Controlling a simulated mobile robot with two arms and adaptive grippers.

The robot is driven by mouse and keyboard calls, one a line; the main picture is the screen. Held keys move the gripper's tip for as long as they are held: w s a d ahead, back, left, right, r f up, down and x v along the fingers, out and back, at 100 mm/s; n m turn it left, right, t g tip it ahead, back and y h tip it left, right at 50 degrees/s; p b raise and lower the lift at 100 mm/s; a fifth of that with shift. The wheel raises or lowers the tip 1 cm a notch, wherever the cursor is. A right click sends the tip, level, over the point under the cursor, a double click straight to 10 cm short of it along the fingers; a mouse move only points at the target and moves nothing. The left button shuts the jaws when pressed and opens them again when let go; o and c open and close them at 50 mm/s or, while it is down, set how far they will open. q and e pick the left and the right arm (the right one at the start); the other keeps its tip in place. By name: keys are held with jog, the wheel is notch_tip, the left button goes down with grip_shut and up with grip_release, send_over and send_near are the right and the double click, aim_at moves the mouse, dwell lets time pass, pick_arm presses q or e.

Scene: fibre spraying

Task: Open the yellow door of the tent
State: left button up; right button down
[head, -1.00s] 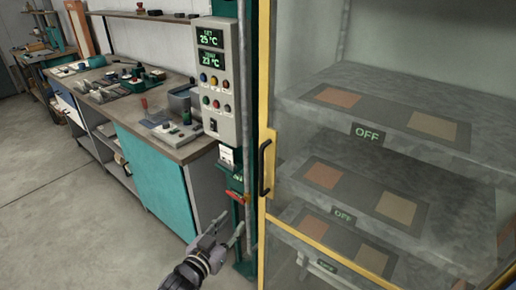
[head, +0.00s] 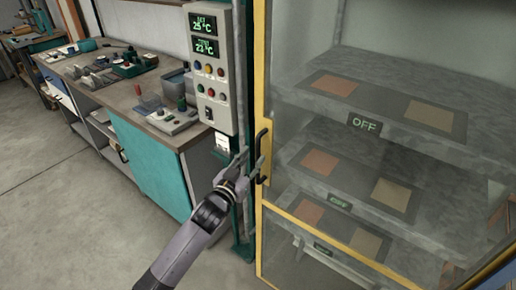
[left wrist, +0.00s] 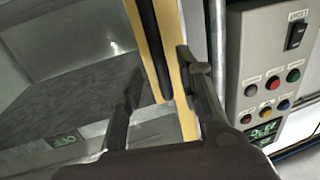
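The tent's yellow-framed door (head: 260,80) has clear panes and looks shut; its frame also shows in the left wrist view (left wrist: 172,40). A dark upright handle (head: 261,150) sits on the door's left edge. My left gripper (head: 251,162) is at the handle, its fingers apart. In the left wrist view the handle (left wrist: 149,45) runs between the open fingers of the left gripper (left wrist: 158,68); I cannot tell whether they touch it. My right gripper is not in view.
A control box (head: 211,70) with displays and buttons is mounted left of the door, close to my left gripper. A workbench (head: 155,180) with tools stands further left. Shelves (head: 335,175) with OFF labels are behind the clear pane. The floor (head: 60,215) at left is clear.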

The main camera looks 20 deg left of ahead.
aim_at(257, 153)
pick_arm(q)
jog(key=shift+w+d, duration=0.2)
jog(key=shift+w, duration=0.9)
jog(key=shift+w+d, duration=0.2)
jog(key=shift+w, duration=0.9)
jog(key=shift+c, duration=0.4)
grip_shut()
